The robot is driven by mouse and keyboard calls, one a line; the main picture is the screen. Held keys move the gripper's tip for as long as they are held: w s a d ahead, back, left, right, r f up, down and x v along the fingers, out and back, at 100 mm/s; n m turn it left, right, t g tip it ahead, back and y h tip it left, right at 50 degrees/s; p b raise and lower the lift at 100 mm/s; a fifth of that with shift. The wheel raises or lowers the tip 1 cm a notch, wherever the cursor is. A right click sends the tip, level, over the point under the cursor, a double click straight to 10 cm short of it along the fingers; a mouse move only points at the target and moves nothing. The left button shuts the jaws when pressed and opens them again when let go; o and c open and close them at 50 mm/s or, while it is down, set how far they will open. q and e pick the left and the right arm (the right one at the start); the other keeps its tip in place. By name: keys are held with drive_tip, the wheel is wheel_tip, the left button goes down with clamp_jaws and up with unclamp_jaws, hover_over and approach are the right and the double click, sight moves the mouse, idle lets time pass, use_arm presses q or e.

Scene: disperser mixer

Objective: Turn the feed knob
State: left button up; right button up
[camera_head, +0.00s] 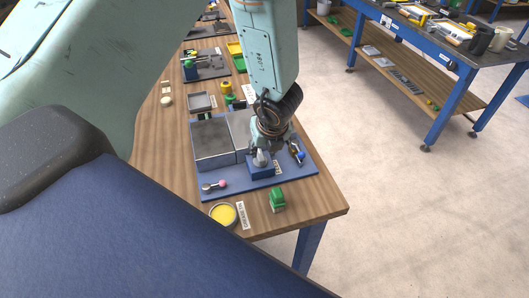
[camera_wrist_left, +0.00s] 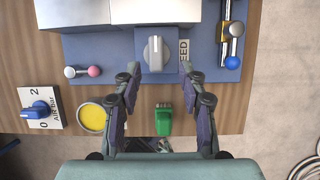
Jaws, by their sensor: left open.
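The feed knob (camera_wrist_left: 155,52) is a grey round dial with a raised grip bar and a pale line on it. It sits on a blue block (camera_head: 262,170) at the front of the mixer, beside a label reading "FEED" (camera_wrist_left: 184,53). The bar points away from the gripper in the wrist view. My left gripper (camera_wrist_left: 160,70) is open, its fingers apart on either side of the block, the knob just beyond the tips and between them. In the head view the left gripper (camera_head: 272,142) hangs over the knob (camera_head: 261,158) and partly covers it. My right gripper is not in view.
A lever with a pink ball (camera_wrist_left: 93,71) lies left of the knob, and a blue-ended lever (camera_wrist_left: 233,62) right. A green object (camera_wrist_left: 163,120), a yellow-filled dish (camera_wrist_left: 92,117) and a blue air-bar knob (camera_wrist_left: 38,110) are nearer. Grey boxes (camera_head: 212,142) stand behind.

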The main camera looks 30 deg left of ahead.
sight(261, 155)
use_arm(q)
drive_tip(key=x, duration=0.5)
drive_tip(key=shift+s+a+f, duration=0.1)
drive_tip(key=shift+s+a, duration=0.1)
drive_tip(key=shift+a, duration=0.25)
drive_tip(key=shift+d, duration=0.45)
drive_tip(key=shift+a, duration=0.4)
drive_tip(key=c, duration=0.6)
drive_tip(key=shift+w+d, duration=0.1)
drive_tip(key=shift+d, duration=0.05)
clamp_jaws()
